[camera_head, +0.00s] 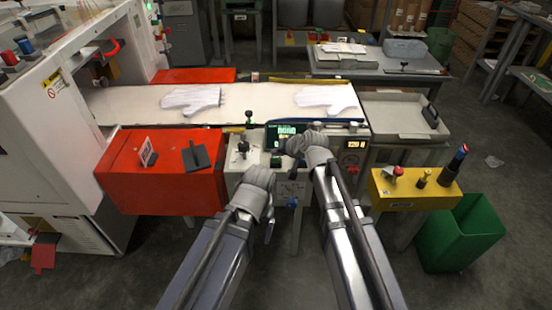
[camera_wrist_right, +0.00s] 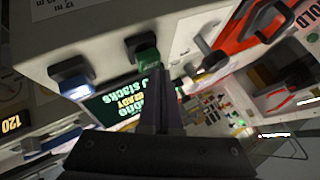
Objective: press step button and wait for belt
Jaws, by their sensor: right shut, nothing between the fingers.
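A control panel (camera_head: 240,180) with a small lit screen (camera_head: 277,130) stands at the front of the belt (camera_head: 245,101). My right gripper (camera_wrist_right: 158,75) is shut and empty. Its fingertips are at a green button (camera_wrist_right: 147,53) in the right wrist view; I cannot tell if they touch it. A lit blue-white button (camera_wrist_right: 73,84) is beside it. My left gripper (camera_head: 269,229) hangs low before the panel; its fingers are mostly hidden.
A red cover (camera_head: 150,195) with a small sign is left of the panel. A yellow box (camera_head: 405,192) with buttons and a green bin (camera_head: 462,235) are at the right. A pale tray (camera_head: 395,113) sits at the belt's right end.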

